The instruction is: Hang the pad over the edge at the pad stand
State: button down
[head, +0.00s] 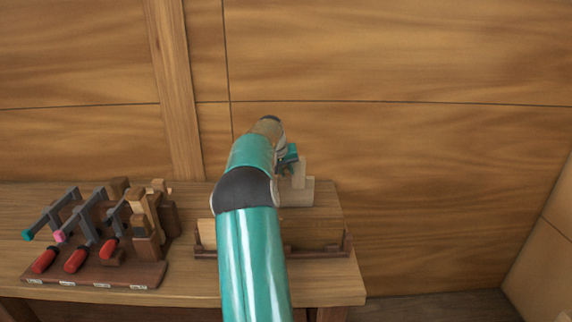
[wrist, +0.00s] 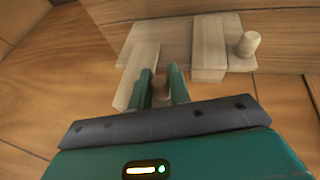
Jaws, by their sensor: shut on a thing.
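My gripper (head: 288,158) is at the end of my teal arm, over the back right of the bench. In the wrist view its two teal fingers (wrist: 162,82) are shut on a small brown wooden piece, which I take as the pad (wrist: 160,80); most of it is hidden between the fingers. Just beyond is the pale wooden pad stand (wrist: 208,48), with an upright bar and a round peg (wrist: 248,43). In the head view the stand (head: 297,192) is below and right of my gripper. I cannot tell whether pad and stand touch.
A pale slab (wrist: 143,58) lies close beside the left finger. A rack (head: 110,272) of clamps with red handles and wooden blocks stands on the bench's left. A planked wall rises behind.

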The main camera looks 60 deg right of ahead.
notch_tip(320, 180, down, 6)
jog(key=shift+f, duration=0.25)
dwell(0.4)
jog(key=shift+f, duration=0.3)
dwell(0.4)
jog(key=c, duration=1.2)
grip_release()
jog(key=shift+c, duration=0.2)
jog(key=v, duration=1.3)
jog(key=shift+r, duration=0.35)
jog(key=shift+w+a, duration=0.1)
jog(key=shift+a, duration=0.05)
